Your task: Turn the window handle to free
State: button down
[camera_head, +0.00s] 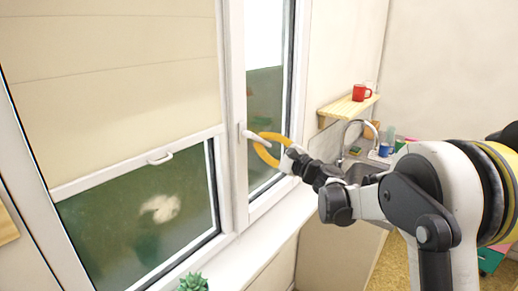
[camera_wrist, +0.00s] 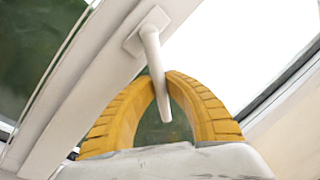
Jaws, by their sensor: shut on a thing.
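The white window handle (camera_head: 257,138) sits on the frame post between the two window panes in the head view. It sticks out from its base to the right, slanting slightly down. In the wrist view the handle (camera_wrist: 156,70) runs from its square base down between my yellow fingers. My gripper (camera_head: 268,148) is at the handle's free end, with its fingers around it. In the wrist view my gripper (camera_wrist: 166,90) has its fingertips close together on the handle's shaft. The window (camera_head: 265,90) looks closed in its frame.
A beige blind (camera_head: 115,75) with a pull grip (camera_head: 160,158) covers the upper left pane. A green plant (camera_head: 192,283) stands on the sill below. A wooden shelf (camera_head: 348,107) with a red mug (camera_head: 361,92) and a sink faucet (camera_head: 346,135) are to the right, behind my arm.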

jog(key=n, duration=0.1)
jog(key=r+n, duration=0.1)
jog(key=n, duration=0.1)
jog(key=shift+w+d+r+y, duration=0.2)
jog(key=shift+w+d+y, duration=0.05)
jog(key=shift+w+y, duration=0.15)
jog(key=n, duration=0.1)
jog(key=r+n, duration=0.1)
jog(key=n+g, duration=0.1)
jog(key=shift+w+d+r+n+y, duration=0.1)
jog(key=shift+r+n+y, duration=0.2)
jog(key=shift+n, duration=0.1)
jog(key=c, duration=1.4)
grip_release()
jog(key=v, duration=1.2)
